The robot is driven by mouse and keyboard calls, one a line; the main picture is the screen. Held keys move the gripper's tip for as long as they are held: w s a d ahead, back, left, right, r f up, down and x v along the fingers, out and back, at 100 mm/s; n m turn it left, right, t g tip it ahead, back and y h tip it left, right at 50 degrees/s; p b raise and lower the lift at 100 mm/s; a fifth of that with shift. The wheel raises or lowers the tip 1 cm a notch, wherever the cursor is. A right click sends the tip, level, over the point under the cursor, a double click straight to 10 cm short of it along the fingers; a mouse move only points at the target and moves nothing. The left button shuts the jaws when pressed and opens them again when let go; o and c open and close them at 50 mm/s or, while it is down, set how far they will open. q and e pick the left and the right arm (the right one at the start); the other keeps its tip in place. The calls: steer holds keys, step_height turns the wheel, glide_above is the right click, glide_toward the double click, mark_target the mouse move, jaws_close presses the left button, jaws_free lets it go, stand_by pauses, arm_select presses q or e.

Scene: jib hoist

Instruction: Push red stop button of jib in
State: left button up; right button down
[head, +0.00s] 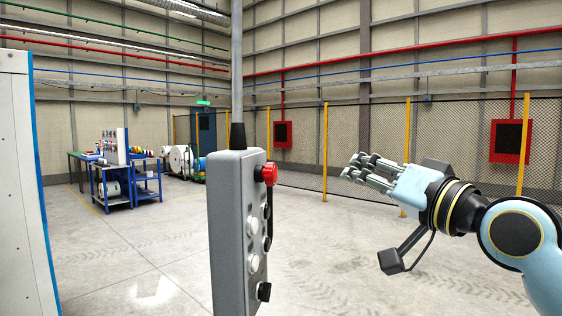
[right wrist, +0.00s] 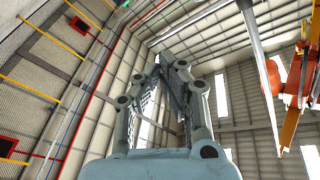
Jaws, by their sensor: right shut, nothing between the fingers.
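The grey jib pendant box (head: 228,230) hangs upright from a pole in the middle of the head view. The red stop button (head: 269,174) sticks out near its upper right side, above several white and black buttons. My right gripper (head: 352,168) is to the right of the pendant, at about the height of the red button, pointing left. It is shut and empty, apart from the button. In the right wrist view its fingers (right wrist: 172,62) point up toward the roof. The pendant box is not clearly seen in that view. My left gripper is not in view.
A pale panel with a blue edge (head: 25,180) stands at the far left. A blue workbench (head: 115,185) and cable reels (head: 182,158) are at the back left. A mesh fence with yellow posts (head: 325,150) runs behind. An orange structure (right wrist: 295,85) shows in the right wrist view. The floor around the pendant is clear.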

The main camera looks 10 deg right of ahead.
mark_target(274, 175)
steer(key=shift+a, duration=0.2)
steer(key=shift+f, duration=0.1)
steer(key=w+a+b, duration=0.2)
steer(key=w+a, duration=0.1)
steer(key=a, duration=0.5)
steer(key=shift+w, duration=0.3)
stand_by(1.3)
steer(key=shift+w+a, duration=0.15)
steer(key=shift+a, duration=0.25)
